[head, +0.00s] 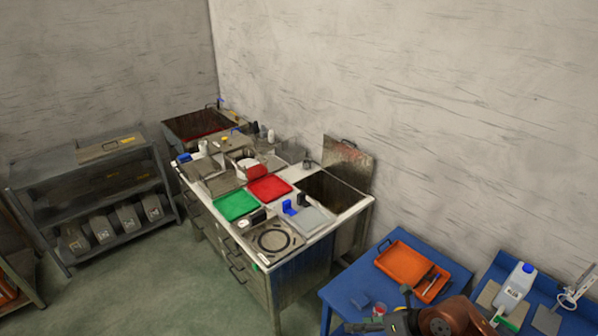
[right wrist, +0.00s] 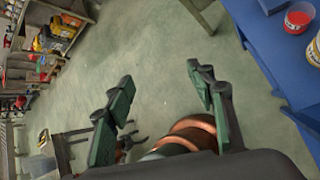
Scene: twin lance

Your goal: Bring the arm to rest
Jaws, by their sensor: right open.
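My right gripper (right wrist: 165,95) shows in the right wrist view with its two green-padded fingers spread wide. Nothing is between the fingers, and bare green floor lies beyond them. In the head view my right arm comes in at the bottom right, over the front of the blue table (head: 345,292). The fingertips there are small and partly cut off by the frame's lower edge. My left gripper is in neither view.
An orange tray (head: 399,262) lies on the blue table, with a white jug (head: 514,290) to its right. A red container (right wrist: 298,20) stands near the blue table's edge. A workbench with a green tray (head: 237,205) and red tray (head: 269,188) stands farther back. Green floor (head: 150,270) is open at left.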

